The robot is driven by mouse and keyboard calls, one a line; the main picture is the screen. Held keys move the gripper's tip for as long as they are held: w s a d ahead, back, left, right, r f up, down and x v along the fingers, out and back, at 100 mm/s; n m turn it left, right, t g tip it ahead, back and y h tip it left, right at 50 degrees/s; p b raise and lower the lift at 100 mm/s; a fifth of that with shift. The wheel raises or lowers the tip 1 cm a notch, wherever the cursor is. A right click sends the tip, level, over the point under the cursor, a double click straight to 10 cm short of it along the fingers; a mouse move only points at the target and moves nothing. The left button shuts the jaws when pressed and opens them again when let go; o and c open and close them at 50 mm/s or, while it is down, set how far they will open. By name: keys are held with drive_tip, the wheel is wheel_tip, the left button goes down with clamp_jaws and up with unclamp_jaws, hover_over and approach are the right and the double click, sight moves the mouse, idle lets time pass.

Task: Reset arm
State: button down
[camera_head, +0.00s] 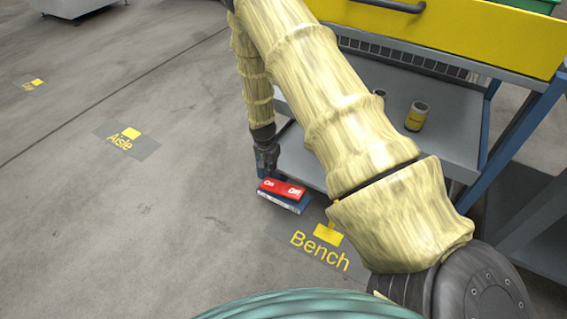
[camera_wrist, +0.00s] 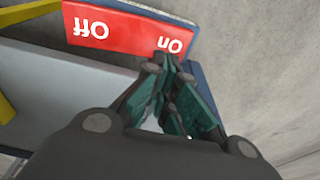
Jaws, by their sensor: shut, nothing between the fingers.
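My arm is covered in a pale yellow sleeve and reaches from the lower right over the bench cart in the head view. My gripper (camera_head: 266,160) hangs beside the cart's left edge, just above a red On/Off switch (camera_head: 282,188) on a blue base. In the wrist view my gripper (camera_wrist: 165,62) has its fingers together, with nothing between them. Its tips overlap the "On" end of the red switch (camera_wrist: 120,30); I cannot tell whether they touch it.
The grey bench cart (camera_head: 455,135) has a yellow drawer front (camera_head: 470,35) above its shelf. A small can (camera_head: 416,115) stands on the shelf. Floor labels read "Bench" (camera_head: 318,250) and "Aisle" (camera_head: 120,142).

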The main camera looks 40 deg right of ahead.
idle(0.3)
drive_tip(key=s+a+f+n, duration=0.3)
drive_tip(key=s+a+f, duration=0.15)
drive_tip(key=s, duration=0.45)
drive_tip(key=s+a+f+n, duration=0.35)
drive_tip(key=s+a, duration=0.25)
drive_tip(key=s, duration=0.3)
drive_tip(key=s+a+r+n+y, duration=0.1)
drive_tip(key=s+a+n, duration=0.3)
drive_tip(key=s, duration=0.7)
drive_tip(key=s+a+r+n+y, duration=0.1)
drive_tip(key=s+a+n, duration=0.1)
drive_tip(key=s+a, duration=0.65)
wheel_tip(320, 180, up, 32)
drive_tip(key=s+d+p, duration=0.1)
drive_tip(key=d+p, duration=0.1)
drive_tip(key=p, duration=3)
drive_tip(key=shift+s+d+r+g, duration=0.2)
drive_tip(key=shift+s+d+g, duration=0.1)
drive_tip(key=shift+s+d, duration=0.1)
